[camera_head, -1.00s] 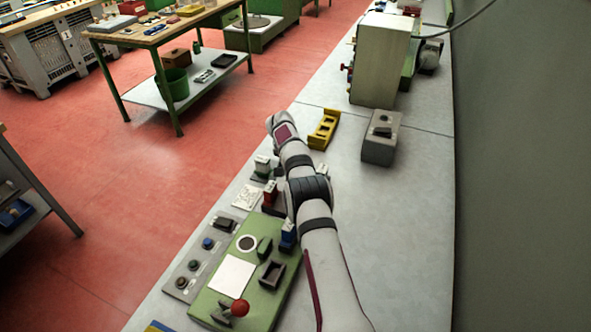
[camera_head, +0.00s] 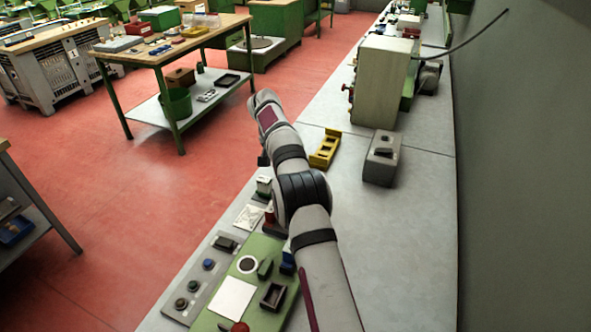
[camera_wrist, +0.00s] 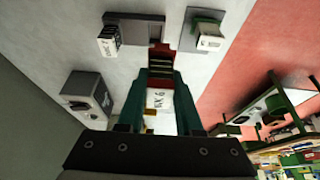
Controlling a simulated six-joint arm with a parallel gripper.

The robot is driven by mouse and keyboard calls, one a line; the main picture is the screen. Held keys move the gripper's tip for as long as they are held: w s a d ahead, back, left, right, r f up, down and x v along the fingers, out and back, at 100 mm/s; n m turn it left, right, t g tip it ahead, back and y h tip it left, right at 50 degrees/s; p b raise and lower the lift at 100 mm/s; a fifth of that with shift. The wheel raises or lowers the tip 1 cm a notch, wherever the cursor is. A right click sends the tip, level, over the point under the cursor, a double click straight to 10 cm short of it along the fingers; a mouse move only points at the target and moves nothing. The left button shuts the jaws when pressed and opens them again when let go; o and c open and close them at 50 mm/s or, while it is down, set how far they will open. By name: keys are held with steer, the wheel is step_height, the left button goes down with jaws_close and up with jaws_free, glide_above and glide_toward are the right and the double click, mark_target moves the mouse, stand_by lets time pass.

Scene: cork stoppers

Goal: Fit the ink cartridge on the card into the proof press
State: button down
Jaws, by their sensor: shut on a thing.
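In the wrist view my gripper (camera_wrist: 159,112) is shut on a piece with a white, dark-marked face (camera_wrist: 160,98), seen between dark green sides. I take it for the ink cartridge; its colour is unclear. It is held above the bench. In the head view my gripper (camera_head: 263,158) is a small dark shape below the arm's end, left of the yellow holder. A white card with black print (camera_head: 248,218) lies near the bench's left edge. The green base (camera_head: 212,321), apparently the proof press, carries a white sheet and a dark open frame (camera_head: 272,297).
A yellow holder (camera_head: 325,148) and a grey block (camera_head: 382,160) stand farther out. A strip with round buttons (camera_head: 207,265) borders the green base.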

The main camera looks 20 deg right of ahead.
steer(key=s+a+r, duration=0.4)
steer(key=s+a, duration=0.5)
steer(key=s+a+f, duration=0.1)
steer(key=s+a, duration=0.2)
steer(key=s, duration=0.7)
steer(key=s+a+f, duration=0.1)
steer(key=s+a, duration=0.2)
steer(key=s, duration=0.6)
steer(key=shift+s+f, duration=0.15)
steer(key=shift+f, duration=1.55)
steer(key=shift+s+f, duration=0.1)
steer(key=shift+f, duration=1.55)
steer(key=shift+f, duration=1.55)
steer(key=c, duration=0.5)
jaws_free()
steer(key=v, duration=1.5)
steer(key=shift+s+r, duration=0.3)
steer(key=shift+r, duration=0.1)
